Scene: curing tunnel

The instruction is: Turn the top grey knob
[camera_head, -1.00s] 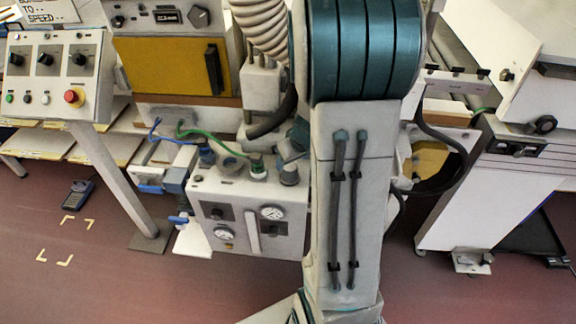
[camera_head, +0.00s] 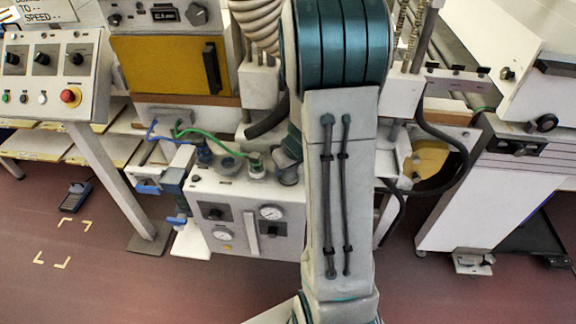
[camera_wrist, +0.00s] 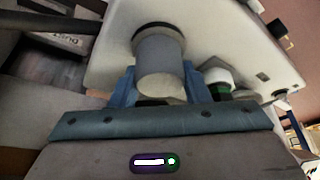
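In the wrist view a grey cylindrical knob (camera_wrist: 161,66) with a dark collar sticks out from a pale panel (camera_wrist: 230,40). The two blue fingers of my gripper (camera_wrist: 160,88) stand on either side of the knob. Little or no gap shows between fingers and knob, and I cannot tell whether they press on it. A smaller green and white knob (camera_wrist: 217,82) sits just right of the right finger. In the head view my gripper and this knob cannot be made out; my arm covers the middle of the picture.
In the head view a gauge box (camera_head: 246,215) with hoses stands left of my arm. A control panel with a red button (camera_head: 70,97) is at the far left. A white cabinet (camera_head: 490,190) stands at the right. A black hose (camera_head: 462,165) hangs right of my arm.

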